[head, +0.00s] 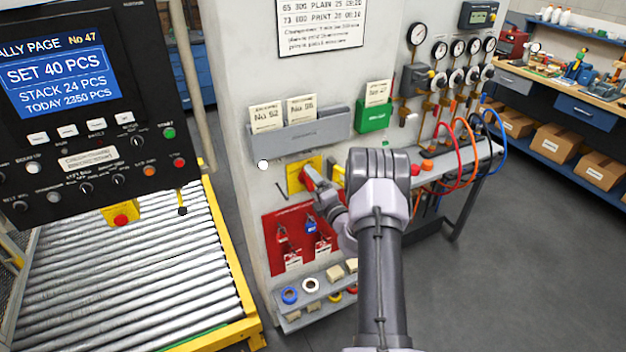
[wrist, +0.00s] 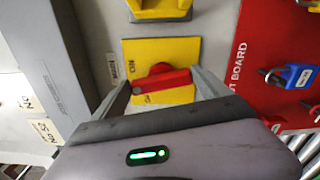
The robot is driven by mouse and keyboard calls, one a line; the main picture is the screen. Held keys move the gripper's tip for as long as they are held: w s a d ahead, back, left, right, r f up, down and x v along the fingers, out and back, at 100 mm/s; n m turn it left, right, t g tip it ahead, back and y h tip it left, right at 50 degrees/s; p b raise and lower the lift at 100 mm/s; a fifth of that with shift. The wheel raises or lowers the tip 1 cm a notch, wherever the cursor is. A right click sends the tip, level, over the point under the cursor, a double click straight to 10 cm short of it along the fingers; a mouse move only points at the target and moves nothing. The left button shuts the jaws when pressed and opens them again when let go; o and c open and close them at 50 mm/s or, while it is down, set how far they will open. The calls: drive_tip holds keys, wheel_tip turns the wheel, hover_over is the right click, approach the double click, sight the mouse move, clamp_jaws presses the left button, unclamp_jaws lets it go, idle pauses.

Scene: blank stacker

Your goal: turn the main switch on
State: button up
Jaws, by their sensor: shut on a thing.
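The main switch is a red rotary handle (wrist: 162,80) on a square yellow plate (wrist: 178,50) on the pale cabinet wall. In the head view the yellow plate (head: 296,172) shows left of my arm, with part of the red handle (head: 308,179) visible. My gripper (wrist: 163,86) has one finger on each side of the handle and is shut on it. The handle lies nearly level across the plate in the wrist view. Small ON lettering shows on the plate near the left finger. In the head view my gripper (head: 325,193) partly covers the switch.
A red lockout board (head: 272,232) with padlocks hangs below the switch. A grey card holder (head: 312,132) is above it. Another yellow part (wrist: 160,8) sits beside the plate. The control panel (head: 85,120) and roller conveyor (head: 150,270) stand left. Hoses and gauges are right.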

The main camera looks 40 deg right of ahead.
drive_tip(key=shift+f+m+p, duration=0.1)
drive_tip(key=shift+m+p, duration=0.35)
drive_tip(key=shift+m, duration=0.65)
drive_tip(key=o, duration=1.2)
drive_tip(key=shift+s, duration=0.1)
drive_tip(key=p+v, duration=0.1)
drive_tip(key=v, duration=1.6)
drive_tip(key=shift+s+d, duration=0.1)
drive_tip(key=shift+s, duration=0.05)
